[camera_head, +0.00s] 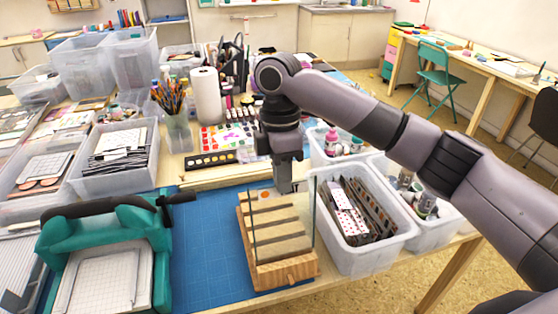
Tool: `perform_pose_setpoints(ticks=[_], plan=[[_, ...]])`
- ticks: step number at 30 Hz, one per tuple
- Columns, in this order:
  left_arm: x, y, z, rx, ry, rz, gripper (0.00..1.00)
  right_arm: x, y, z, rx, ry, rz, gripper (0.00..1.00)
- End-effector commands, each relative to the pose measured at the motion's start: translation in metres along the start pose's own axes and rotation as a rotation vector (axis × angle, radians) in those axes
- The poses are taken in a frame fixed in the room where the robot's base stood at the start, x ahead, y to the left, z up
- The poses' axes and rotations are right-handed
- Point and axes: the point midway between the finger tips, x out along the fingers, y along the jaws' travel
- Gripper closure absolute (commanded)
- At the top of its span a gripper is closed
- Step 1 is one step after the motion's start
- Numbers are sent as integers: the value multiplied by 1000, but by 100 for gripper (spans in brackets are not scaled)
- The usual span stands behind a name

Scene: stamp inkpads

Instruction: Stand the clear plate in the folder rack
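The wooden folder rack (288,271) with dark crosswise slots sits on the blue mat. The clear plate is see-through and shows mainly by its upright edges, one at the rack's left (252,240) and one at its right. It appears to stand upright at the rack; its lower edge is hard to see, so I cannot tell how it sits in a slot. My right gripper (284,187) points down over the rack, at about the plate's top edge. Its fingers look close together, but whether they grip the plate is unclear. My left gripper is out of view.
A clear bin of folders (390,240) stands close right of the rack. A teal press (160,255) stands at the left on the blue mat (208,255). A paint palette (212,160) and a paper roll (206,95) are behind. Mat between press and rack is clear.

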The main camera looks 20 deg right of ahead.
Motion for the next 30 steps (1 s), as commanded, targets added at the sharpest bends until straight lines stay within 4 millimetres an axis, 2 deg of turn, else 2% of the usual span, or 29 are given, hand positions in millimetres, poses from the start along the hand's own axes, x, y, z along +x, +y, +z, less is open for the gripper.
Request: perform_pose_setpoints(ticks=[15,30], plan=[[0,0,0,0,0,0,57,47,0,0,0,2,-4,100],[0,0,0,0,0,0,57,55,0,0,-1,3,-3,100]])
